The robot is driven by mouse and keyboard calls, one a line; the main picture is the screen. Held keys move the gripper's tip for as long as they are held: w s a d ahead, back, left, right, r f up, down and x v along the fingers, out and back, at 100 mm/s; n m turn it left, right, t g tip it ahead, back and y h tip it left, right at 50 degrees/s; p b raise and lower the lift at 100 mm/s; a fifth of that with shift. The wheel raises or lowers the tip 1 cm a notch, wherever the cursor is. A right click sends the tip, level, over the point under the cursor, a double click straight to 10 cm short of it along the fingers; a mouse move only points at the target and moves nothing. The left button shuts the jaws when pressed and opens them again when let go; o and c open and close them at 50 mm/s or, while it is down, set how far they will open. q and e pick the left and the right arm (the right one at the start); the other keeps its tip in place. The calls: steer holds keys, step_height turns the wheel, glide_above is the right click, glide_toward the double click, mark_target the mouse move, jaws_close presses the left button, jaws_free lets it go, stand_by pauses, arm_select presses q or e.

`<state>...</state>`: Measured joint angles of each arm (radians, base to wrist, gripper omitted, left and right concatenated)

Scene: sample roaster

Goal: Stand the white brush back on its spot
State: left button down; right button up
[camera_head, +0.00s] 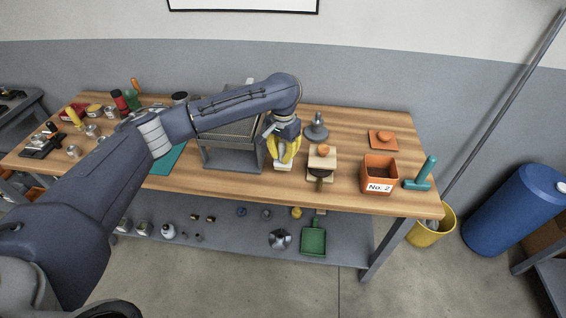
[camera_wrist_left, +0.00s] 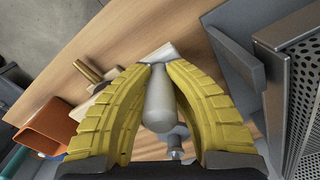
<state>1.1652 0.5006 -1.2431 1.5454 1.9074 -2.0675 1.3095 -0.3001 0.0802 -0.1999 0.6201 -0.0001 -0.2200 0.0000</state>
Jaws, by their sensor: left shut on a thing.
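The white brush (camera_wrist_left: 160,104) is between the yellow fingers of my left gripper (camera_wrist_left: 152,70) in the left wrist view. Its pale rounded handle points toward the wrist, and its flat white head (camera_wrist_left: 160,54) shows past the fingertips. In the head view my left gripper (camera_head: 284,160) points down over the wooden bench (camera_head: 345,196), just right of the grey mesh-topped roaster (camera_head: 232,154). The brush head (camera_head: 283,167) shows below the fingertips, at or near the bench top; I cannot tell whether it touches. No marking for its spot is clearly visible. My right gripper is out of view.
A wooden block with a dark-headed tool (camera_head: 321,172) stands close right of my gripper. A grey conical object (camera_head: 315,130) is behind it. An orange "No. 2" box (camera_head: 379,177) and a teal tool (camera_head: 419,180) are farther right. Bare bench lies in front.

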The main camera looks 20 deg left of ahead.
mark_target(283, 142)
arm_select(q)
steer(key=shift+f, duration=1.85)
steer(key=shift+f, duration=0.1)
steer(key=c, duration=1.4)
jaws_free()
step_height(283, 142, up, 12)
steer(key=shift+r, duration=0.1)
